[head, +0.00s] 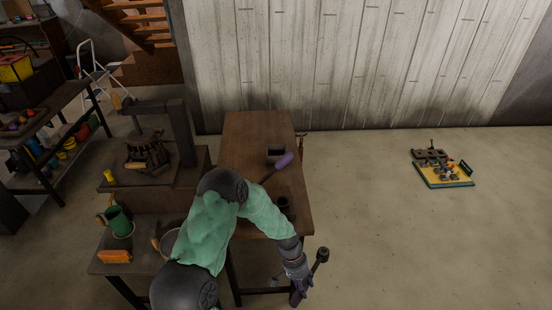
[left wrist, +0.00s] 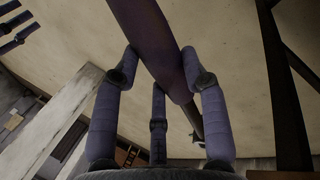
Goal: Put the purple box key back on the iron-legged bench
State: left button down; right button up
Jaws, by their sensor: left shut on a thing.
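The purple box key has a purple handle and a dark shaft with a dark round head (head: 322,255) in the head view. My left gripper (head: 299,284) is shut on its handle, which also shows between the fingers in the left wrist view (left wrist: 160,45). The key is held tilted off the bench's near right corner, with floor behind it. The bench (head: 250,135) has a brown wooden top and dark legs. My arm hides part of its near side. My right gripper is not in view.
Another purple-handled tool (head: 283,161), a small dark block (head: 275,154) and a dark cup-like piece (head: 283,203) are on the bench. Left are a green mug (head: 118,221) and an orange item (head: 114,256). The floor right of the bench is clear up to a coloured tray (head: 430,180).

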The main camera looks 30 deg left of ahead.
aim_at(271, 132)
jog(key=i, duration=1.7)
jog(key=i+l, duration=0.1)
jog(key=i, duration=0.55)
jog(key=i+l+u, duration=0.15)
jog(key=i, duration=0.5)
jog(key=i+l, duration=0.1)
jog(key=i, duration=0.5)
jog(key=j+u, duration=0.05)
